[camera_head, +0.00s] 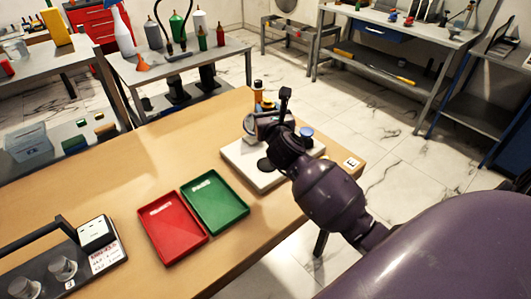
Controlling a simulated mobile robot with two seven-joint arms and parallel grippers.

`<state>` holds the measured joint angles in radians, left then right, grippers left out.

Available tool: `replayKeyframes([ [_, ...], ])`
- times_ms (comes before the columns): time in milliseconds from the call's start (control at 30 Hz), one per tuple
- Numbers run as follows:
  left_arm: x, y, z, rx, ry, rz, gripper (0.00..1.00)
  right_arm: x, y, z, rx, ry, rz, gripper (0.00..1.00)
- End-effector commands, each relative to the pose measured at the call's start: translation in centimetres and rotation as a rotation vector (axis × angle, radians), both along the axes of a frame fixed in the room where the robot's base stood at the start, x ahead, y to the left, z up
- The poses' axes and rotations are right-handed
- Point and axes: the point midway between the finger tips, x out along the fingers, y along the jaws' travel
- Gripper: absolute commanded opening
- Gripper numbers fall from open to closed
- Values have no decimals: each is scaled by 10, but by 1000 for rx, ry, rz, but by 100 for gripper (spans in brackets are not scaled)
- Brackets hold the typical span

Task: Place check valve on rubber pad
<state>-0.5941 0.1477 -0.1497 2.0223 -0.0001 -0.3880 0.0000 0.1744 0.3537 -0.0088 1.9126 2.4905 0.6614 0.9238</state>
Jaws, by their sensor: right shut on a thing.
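My right gripper (268,124) is over a white slab-like base (240,154) near the far right end of the wooden table. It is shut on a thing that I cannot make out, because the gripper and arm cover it. I cannot pick out the check valve or the rubber pad for certain. An amber item with a dark cap (258,92) stands just behind the gripper. A blue round knob (306,132) shows right of my wrist. My left gripper is out of view.
A red tray (172,228) and a green tray (215,201) lie empty of visible parts. A dark carrier with metal cylinders (62,270) stands at the lower left. A small white marked tile (351,163) lies near the right edge. Bare wood is free left of the white base.

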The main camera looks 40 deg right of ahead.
Motion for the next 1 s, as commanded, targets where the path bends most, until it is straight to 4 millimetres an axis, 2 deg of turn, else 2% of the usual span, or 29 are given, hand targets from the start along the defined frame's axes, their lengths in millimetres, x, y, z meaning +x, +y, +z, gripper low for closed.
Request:
replayKeyframes([
  [33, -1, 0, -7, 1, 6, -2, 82, 0, 0, -18, -1, 7, -1, 11],
  [300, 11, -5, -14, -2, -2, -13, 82, 0, 0, -72, 0, 6, 0, 11],
  [567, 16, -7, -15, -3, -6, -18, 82, 0, 0, -87, -1, -1, 0, 11],
  [800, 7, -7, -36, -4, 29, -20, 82, 0, 0, -128, 1, 7, -1, 11],
  [900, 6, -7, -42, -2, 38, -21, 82, 0, 0, -139, 0, 5, 0, 11],
  [1000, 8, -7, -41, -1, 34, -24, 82, 0, 0, -142, -2, 2, 0, 11],
])
